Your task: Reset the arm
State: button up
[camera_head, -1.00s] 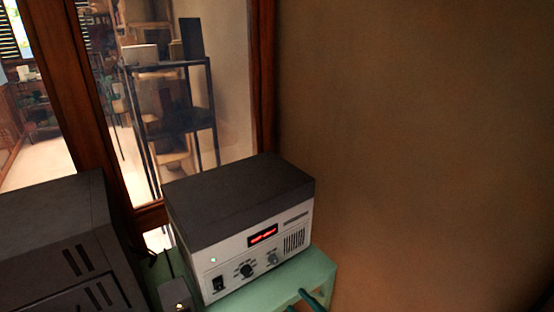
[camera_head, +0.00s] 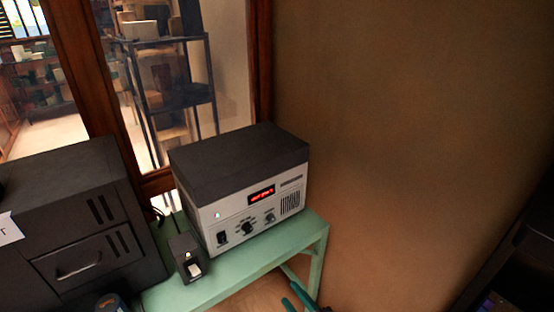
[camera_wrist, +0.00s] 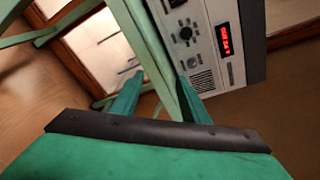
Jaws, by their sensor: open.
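My gripper (camera_wrist: 159,78) shows in the wrist view with two green fingers apart and nothing held between them. A green table edge or leg shows beyond the gap between the fingers; I cannot tell the distance. In the head view the tips of my gripper (camera_head: 298,297) show at the bottom edge, below and in front of the green table (camera_head: 262,258). The rest of the arm is out of the head view.
A grey-and-black instrument (camera_head: 240,190) with a lit red display stands on the table; it also shows in the wrist view (camera_wrist: 210,50). A small switch box (camera_head: 187,257) sits beside it. A dark cabinet (camera_head: 70,220) stands left. A bare wall (camera_head: 400,140) is right.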

jog(key=s+a+f+n+g+h, duration=0.1)
jog(key=s+f+n+h, duration=0.3)
jog(key=s, duration=0.6)
jog(key=s+a+f+n+h, duration=0.15)
jog(key=s+f+h, duration=0.25)
jog(key=s+f, duration=0.5)
jog(key=s+a+r+n+t, duration=0.2)
jog(key=s+r+n, duration=1.1)
jog(key=s+r, duration=0.4)
jog(key=shift+s+a+r+h, duration=0.3)
jog(key=shift+s+a, duration=0.05)
jog(key=shift+s, duration=0.2)
